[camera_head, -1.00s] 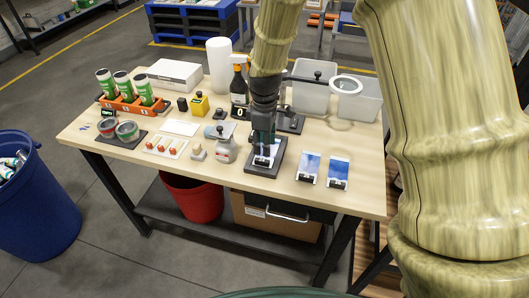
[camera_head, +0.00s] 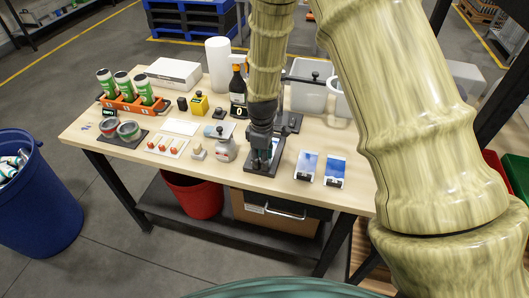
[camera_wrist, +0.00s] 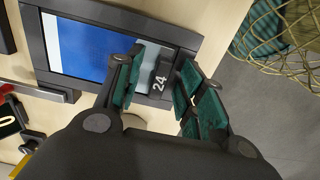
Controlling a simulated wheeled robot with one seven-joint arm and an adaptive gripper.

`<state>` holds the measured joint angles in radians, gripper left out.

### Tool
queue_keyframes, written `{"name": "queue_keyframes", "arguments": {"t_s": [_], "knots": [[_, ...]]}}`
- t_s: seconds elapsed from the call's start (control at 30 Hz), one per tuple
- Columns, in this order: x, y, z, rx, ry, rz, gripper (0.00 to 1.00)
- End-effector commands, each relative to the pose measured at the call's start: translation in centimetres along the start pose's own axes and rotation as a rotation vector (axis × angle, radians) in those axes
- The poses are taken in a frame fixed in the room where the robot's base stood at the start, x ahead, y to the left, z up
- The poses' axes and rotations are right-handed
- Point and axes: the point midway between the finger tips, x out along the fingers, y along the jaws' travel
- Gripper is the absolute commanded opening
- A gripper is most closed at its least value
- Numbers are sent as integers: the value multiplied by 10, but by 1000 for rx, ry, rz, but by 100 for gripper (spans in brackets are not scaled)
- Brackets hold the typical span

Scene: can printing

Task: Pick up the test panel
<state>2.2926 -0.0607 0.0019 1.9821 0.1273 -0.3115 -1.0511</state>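The test panel (camera_wrist: 85,48), a blue and white plate with a black end block marked 24 (camera_wrist: 160,86), lies in a dark frame (camera_wrist: 38,50) in the wrist view. In the head view the dark frame (camera_head: 250,168) stands at the table's front edge, and my gripper largely hides the panel in it. My gripper (camera_wrist: 162,84) is open, its green-padded fingers spread above or around the block end. I cannot tell whether they touch it. In the head view my gripper (camera_head: 262,160) points down over the frame.
Two similar blue and white panels (camera_head: 307,164) (camera_head: 334,171) lie just right of the frame. A spray bottle (camera_head: 238,95) and clear bins (camera_head: 308,95) stand behind.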

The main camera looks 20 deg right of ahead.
Motion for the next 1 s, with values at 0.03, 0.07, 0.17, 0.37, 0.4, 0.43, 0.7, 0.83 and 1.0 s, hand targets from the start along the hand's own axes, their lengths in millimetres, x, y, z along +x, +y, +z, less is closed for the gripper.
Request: {"name": "queue_keyframes", "arguments": {"t_s": [0.03, 0.07, 0.17, 0.37, 0.4, 0.43, 0.7, 0.83, 1.0], "knots": [[1, 0, 0, 0, 0, 0, 39], [1, 0, 0, 0, 0, 0, 39], [1, 0, 0, 0, 0, 0, 39], [1, 0, 0, 0, 0, 0, 19], [1, 0, 0, 0, 0, 0, 12], [1, 0, 0, 0, 0, 0, 6], [1, 0, 0, 0, 0, 0, 0], [1, 0, 0, 0, 0, 0, 0], [-5, 0, 0, 0, 1, 1, 0]]}}
